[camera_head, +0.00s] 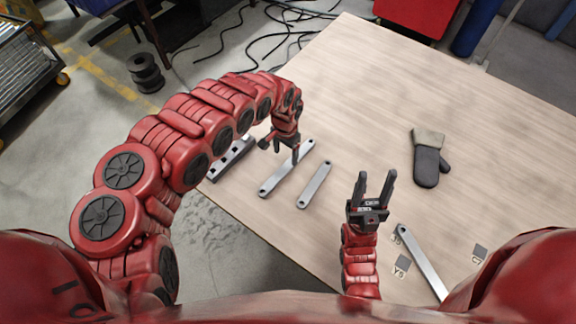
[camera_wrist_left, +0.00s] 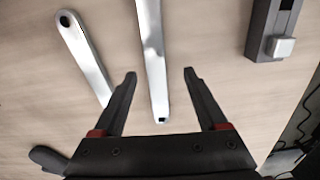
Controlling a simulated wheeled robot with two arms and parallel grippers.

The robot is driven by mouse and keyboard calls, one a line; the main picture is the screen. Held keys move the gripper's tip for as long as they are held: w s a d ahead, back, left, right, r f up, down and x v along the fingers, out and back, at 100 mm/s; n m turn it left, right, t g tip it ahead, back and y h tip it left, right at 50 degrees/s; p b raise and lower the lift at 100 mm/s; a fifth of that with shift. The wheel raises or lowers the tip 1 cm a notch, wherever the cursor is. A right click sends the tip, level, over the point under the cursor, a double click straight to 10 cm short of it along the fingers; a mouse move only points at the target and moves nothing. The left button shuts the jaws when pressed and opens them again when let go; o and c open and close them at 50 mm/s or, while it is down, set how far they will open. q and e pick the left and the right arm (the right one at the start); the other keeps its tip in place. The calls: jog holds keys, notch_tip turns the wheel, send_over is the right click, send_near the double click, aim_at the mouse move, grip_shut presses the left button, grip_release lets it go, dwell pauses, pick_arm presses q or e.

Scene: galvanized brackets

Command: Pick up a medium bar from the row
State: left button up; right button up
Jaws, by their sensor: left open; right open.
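Two flat silver bars lie side by side on the table: a longer bar (camera_head: 281,175) and a shorter bar (camera_head: 314,185) to its right. My left gripper (camera_head: 280,149) is over the far part of the longer bar, pointing down. In the left wrist view the longer bar (camera_wrist_left: 154,65) runs between the open fingers (camera_wrist_left: 159,76), touching neither; the shorter bar (camera_wrist_left: 84,55) lies left of them. Another silver bar (camera_head: 422,262) lies apart at the right. My right gripper (camera_head: 375,188) is open and empty, left of that bar.
A dark slotted rail (camera_head: 230,160) lies at the table's left edge, and also shows in the left wrist view (camera_wrist_left: 263,30). A grey glove (camera_head: 427,160) lies right of centre. Labels (camera_head: 402,263) mark the near table. The far table (camera_head: 370,75) is clear.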

aim_at(288, 165)
pick_arm(q)
jog(key=f, duration=0.2)
jog(key=d+f, duration=0.1)
jog(key=f, duration=0.1)
jog(key=shift+s+p, duration=0.25)
jog(key=shift+p, duration=0.15)
jog(key=shift+a+f, duration=0.15)
jog(key=shift+f, duration=0.55)
grip_shut()
